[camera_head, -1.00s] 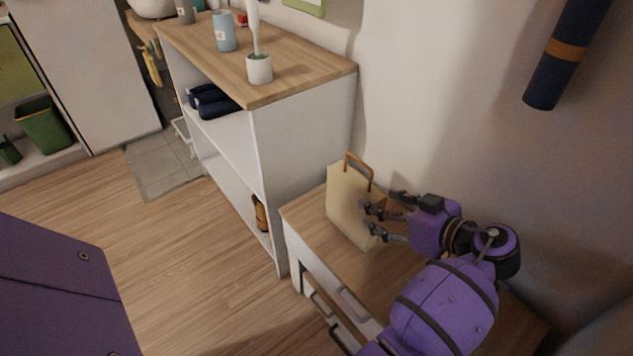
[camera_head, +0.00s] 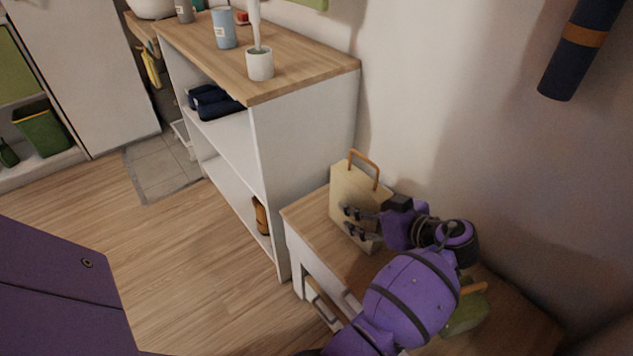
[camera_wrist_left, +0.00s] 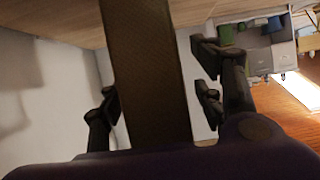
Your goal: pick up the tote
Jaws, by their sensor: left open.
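The tote (camera_head: 350,188) is a beige, boxy bag with a brown loop handle. It stands upright on the wooden top of a low white drawer unit, near the wall. My left gripper (camera_head: 358,222) is at the tote, with two fingers showing across its near face; the far side is hidden. In the left wrist view the tote (camera_wrist_left: 150,70) is a dark upright strip between the fingers of my open left gripper (camera_wrist_left: 157,95), with visible gaps on both sides. My right gripper is not in view.
The low drawer unit (camera_head: 297,246) has pale handles. A taller white shelf (camera_head: 305,150) beside it holds a white pot (camera_head: 259,65) and a blue can (camera_head: 224,30). A green item (camera_head: 463,318) lies partly hidden behind my left arm. A dark roll (camera_head: 572,55) hangs on the wall.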

